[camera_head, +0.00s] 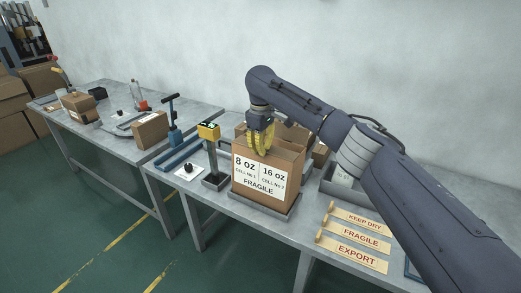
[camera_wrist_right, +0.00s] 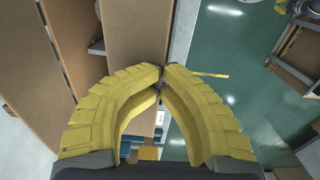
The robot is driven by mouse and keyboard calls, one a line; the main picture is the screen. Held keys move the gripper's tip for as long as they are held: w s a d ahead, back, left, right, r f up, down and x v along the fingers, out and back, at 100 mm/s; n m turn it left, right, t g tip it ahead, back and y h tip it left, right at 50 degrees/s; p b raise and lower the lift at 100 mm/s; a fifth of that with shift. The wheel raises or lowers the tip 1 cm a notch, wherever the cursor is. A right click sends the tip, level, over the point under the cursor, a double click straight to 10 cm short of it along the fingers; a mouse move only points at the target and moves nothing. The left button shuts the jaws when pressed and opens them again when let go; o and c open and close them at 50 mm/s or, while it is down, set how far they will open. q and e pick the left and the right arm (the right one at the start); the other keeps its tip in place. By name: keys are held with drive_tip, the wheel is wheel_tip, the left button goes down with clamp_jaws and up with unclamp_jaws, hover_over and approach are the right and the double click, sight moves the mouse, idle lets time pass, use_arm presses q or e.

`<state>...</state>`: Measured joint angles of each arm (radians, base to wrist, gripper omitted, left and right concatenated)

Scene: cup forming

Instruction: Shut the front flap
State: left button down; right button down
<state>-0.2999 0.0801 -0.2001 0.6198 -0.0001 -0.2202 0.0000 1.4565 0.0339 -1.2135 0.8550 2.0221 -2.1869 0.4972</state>
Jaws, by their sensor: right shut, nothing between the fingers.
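A brown cardboard box (camera_head: 284,184) stands on the near table. Its front carries a white label reading 8 OZ, 16 OZ and FRAGILE. My right gripper (camera_head: 262,152), with yellow ribbed fingers, points down at the box's top, near its upper front edge. In the right wrist view the gripper (camera_wrist_right: 161,78) is shut and empty, its fingertips meeting over the edge of a cardboard panel (camera_wrist_right: 138,40). I cannot tell whether the tips touch it. The fingers partly hide the box's top, so the front flap's exact angle is unclear. My left gripper is not in view.
The box sits on a grey tray (camera_head: 262,209). A yellow-topped post (camera_head: 209,132) stands close on its left. Signs reading KEEP DRY, FRAGILE (camera_head: 358,236) and EXPORT lie to the right. A grey bin (camera_head: 340,186) stands behind them. A second table at left holds tools and small boxes.

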drive_tip(key=shift+d+f, duration=0.25)
drive_tip(key=shift+f, duration=0.2)
drive_tip(key=c, duration=0.5)
unclamp_jaws()
drive_tip(key=shift+r, duration=0.1)
wheel_tip(320, 180, up, 13)
drive_tip(key=shift+a, duration=0.15)
idle(0.5)
